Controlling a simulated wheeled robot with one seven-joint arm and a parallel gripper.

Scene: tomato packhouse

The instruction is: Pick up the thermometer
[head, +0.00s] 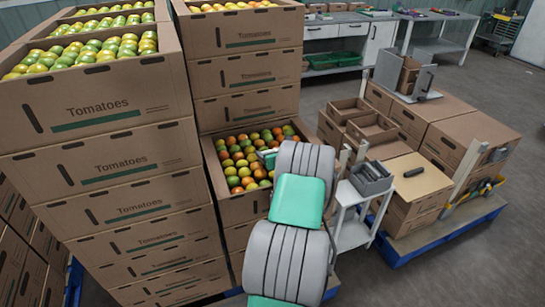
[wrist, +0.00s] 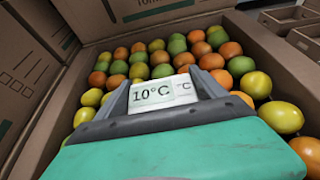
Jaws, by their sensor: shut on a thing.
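The thermometer (wrist: 157,93) is a small pale block with a display reading 10°C. In the wrist view it sits between the two fingers of my gripper (wrist: 160,100), which is shut on it. Tomatoes in green, yellow and orange fill the open box (wrist: 262,52) under and around it. I cannot tell whether the thermometer still touches the tomatoes. In the head view my grey and green arm reaches over the front of the same tomato box (head: 238,207) and mostly hides the gripper and thermometer.
Tall stacks of tomato boxes (head: 115,165) stand at the left and behind (head: 250,75). To the right, a small white stand (head: 352,205) holds a grey divided tray (head: 371,180). Beyond it, cartons (head: 415,195) sit on a blue pallet (head: 440,230). Grey floor lies open at the far right.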

